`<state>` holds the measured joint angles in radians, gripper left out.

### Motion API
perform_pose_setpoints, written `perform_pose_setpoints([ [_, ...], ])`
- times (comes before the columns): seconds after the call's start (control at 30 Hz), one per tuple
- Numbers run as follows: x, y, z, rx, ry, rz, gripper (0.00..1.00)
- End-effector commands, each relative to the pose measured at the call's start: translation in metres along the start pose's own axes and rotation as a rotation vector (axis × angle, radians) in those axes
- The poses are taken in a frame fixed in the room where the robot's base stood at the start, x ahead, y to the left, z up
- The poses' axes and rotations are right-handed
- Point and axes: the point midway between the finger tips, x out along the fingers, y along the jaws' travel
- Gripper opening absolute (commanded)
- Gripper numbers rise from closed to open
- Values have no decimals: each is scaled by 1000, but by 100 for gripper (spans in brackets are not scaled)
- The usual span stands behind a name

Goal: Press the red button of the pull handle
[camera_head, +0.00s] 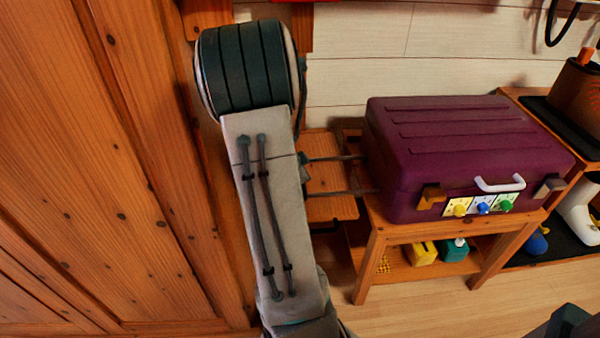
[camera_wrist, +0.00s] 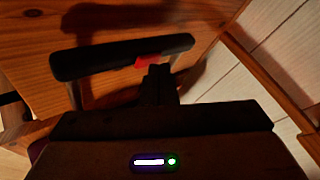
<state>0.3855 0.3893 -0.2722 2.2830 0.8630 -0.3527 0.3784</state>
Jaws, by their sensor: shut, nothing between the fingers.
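The pull handle (camera_wrist: 105,58) is a dark bar on thin rods, crossing the upper left of the wrist view. Its red button (camera_wrist: 147,61) shows as a small red patch on the bar's lower edge, partly hidden by my fingers. My gripper (camera_wrist: 160,70) is shut and empty, its tips right at the button; I cannot tell whether they touch it. My arm covers most of the handle there, and my gripper is hidden.
The suitcase lies on a wooden bench (camera_head: 372,255), with a yellow box (camera_head: 423,253) and a teal box (camera_head: 453,250) below. A white boot (camera_head: 580,212) stands at right. A wooden panel (camera_head: 110,170) fills the left, close to my arm.

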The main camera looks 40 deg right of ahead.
Motion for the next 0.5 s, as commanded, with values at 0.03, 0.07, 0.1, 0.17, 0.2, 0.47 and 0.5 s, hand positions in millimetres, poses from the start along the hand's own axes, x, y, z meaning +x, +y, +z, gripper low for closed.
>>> perform_pose_setpoints([
  [0.03,1,1,1,0,0,0,0],
  [0.07,1,1,1,0,0,0,0],
  [0.1,2,1,1,0,0,0,0],
  [0.17,2,2,2,0,0,0,0],
  [0.2,2,2,2,0,0,0,0],
  [0.47,0,0,0,0,0,0,0],
  [0.5,-2,-1,-1,0,0,0,0],
])
